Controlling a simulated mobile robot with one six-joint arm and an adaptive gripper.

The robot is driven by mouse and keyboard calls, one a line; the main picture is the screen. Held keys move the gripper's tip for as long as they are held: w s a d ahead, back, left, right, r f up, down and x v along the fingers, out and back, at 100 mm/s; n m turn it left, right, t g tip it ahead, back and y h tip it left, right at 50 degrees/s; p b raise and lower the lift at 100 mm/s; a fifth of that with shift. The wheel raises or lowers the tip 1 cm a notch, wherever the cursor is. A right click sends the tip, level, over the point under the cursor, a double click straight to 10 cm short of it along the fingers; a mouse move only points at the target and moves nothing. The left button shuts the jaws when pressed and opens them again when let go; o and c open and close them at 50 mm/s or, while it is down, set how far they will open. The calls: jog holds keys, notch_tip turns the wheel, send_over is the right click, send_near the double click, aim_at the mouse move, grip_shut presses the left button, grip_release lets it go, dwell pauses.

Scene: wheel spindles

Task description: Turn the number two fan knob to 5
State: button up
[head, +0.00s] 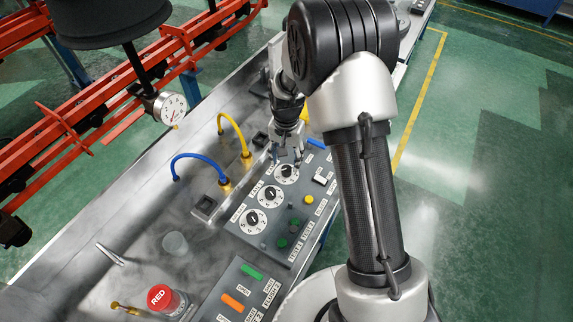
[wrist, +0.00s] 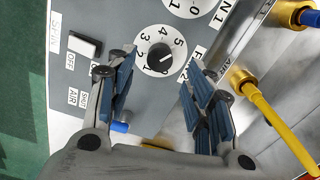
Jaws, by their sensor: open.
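The number two fan knob (wrist: 160,57) is black, on a white round dial numbered 1 to 5 and labelled FAN 2 at its right. It also shows in the head view (head: 287,172) at the far end of the grey panel. Its white mark appears to point to the right in the wrist view, but I cannot tell the exact setting. My gripper (wrist: 158,74) is open, with blue-padded fingers to the left and right of the dial and nothing between them. In the head view my gripper (head: 288,155) hangs just above this dial.
The FAN 1 dial (wrist: 192,6) is beside it on the grey panel (wrist: 110,20). A white switch (wrist: 84,45) is to the left. Yellow (wrist: 270,115) and blue (head: 200,157) hoses rise beside the panel.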

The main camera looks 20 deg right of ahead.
notch_tip(320, 180, up, 7)
jog(key=shift+r, duration=0.2)
dwell(0.5)
notch_tip(320, 180, up, 10)
jog(key=n+t, duration=0.1)
jog(key=n, duration=0.1)
send_over(287, 169)
jog(key=s, duration=0.5)
jog(key=s+r+n+t, duration=0.1)
jog(key=s+r, duration=0.5)
jog(key=s, duration=0.1)
jog(key=s+r+n+t, duration=0.2)
jog(key=s+r+n, duration=0.1)
jog(key=s, duration=1.3)
jog(key=shift+r+n+t+b, duration=0.15)
jog(key=shift+n+t+b, duration=0.15)
jog(key=shift+n, duration=0.2)
jog(key=shift+w, duration=0.1)
